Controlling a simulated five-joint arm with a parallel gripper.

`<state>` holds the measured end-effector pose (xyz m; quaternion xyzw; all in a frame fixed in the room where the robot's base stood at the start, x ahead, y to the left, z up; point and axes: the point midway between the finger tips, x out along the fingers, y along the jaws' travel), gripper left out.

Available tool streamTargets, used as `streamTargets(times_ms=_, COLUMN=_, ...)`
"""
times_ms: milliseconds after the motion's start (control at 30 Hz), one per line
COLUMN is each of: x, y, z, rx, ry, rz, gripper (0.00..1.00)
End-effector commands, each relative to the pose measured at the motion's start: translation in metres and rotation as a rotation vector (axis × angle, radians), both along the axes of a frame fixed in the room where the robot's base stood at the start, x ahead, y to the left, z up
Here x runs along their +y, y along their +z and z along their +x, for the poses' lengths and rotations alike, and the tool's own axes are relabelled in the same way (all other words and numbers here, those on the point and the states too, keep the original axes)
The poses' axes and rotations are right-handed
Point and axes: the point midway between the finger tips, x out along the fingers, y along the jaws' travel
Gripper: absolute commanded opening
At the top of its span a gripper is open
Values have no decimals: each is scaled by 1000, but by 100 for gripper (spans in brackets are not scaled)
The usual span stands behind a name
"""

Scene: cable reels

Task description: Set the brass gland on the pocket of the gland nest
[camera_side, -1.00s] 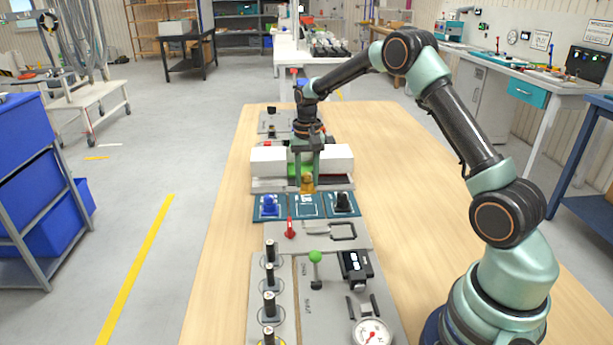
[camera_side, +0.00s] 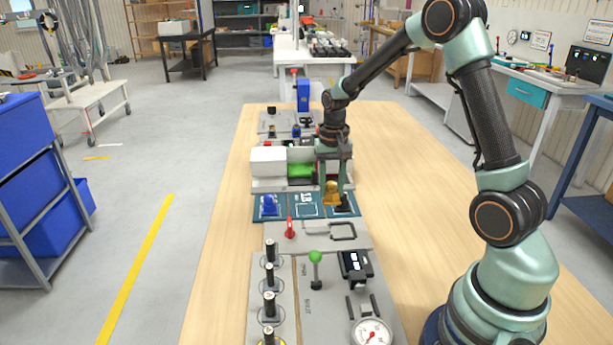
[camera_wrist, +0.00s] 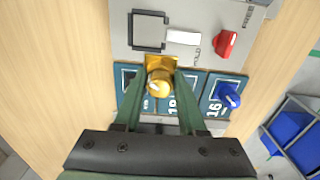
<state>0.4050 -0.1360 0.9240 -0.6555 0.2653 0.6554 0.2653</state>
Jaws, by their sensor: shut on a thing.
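The gland nest (camera_side: 306,213) is a teal strip of three numbered squares; it also shows in the wrist view (camera_wrist: 215,118). A blue gland (camera_side: 268,206) stands on its left square in the side view. A black gland (camera_side: 343,209) is at the right square, partly covered by my gripper. The middle square shows no gland. My gripper (camera_side: 335,196) is shut on the brass gland (camera_side: 331,191), a yellow piece. In the wrist view the brass gland (camera_wrist: 159,80) sits between the fingers, over the middle-left part of the nest, hiding part of it. Its height above the nest is unclear.
White blocks (camera_side: 268,162) with a green part (camera_side: 301,171) stand behind the nest. A grey plate with a red knob (camera_side: 290,229) and a dark handle (camera_side: 342,231) lies in front. Bare wooden table (camera_side: 400,200) runs along the right.

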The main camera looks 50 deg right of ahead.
Motion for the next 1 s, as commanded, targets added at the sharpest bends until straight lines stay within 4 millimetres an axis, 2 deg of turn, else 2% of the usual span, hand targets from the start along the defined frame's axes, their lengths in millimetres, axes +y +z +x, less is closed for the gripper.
streamTargets(times_ms=100, x=4, y=-1, z=-23, rx=-1, ry=-8, rz=0, gripper=0)
streamTargets(times_ms=300, x=8, y=-4, z=-42, rx=-1, ry=-15, rz=-1, gripper=0)
streamTargets(times_ms=700, x=9, y=-43, z=-45, rx=2, ry=-16, rz=1, gripper=0)
streamTargets(times_ms=1000, x=8, y=-51, z=-44, rx=-1, ry=-16, rz=-1, gripper=0)
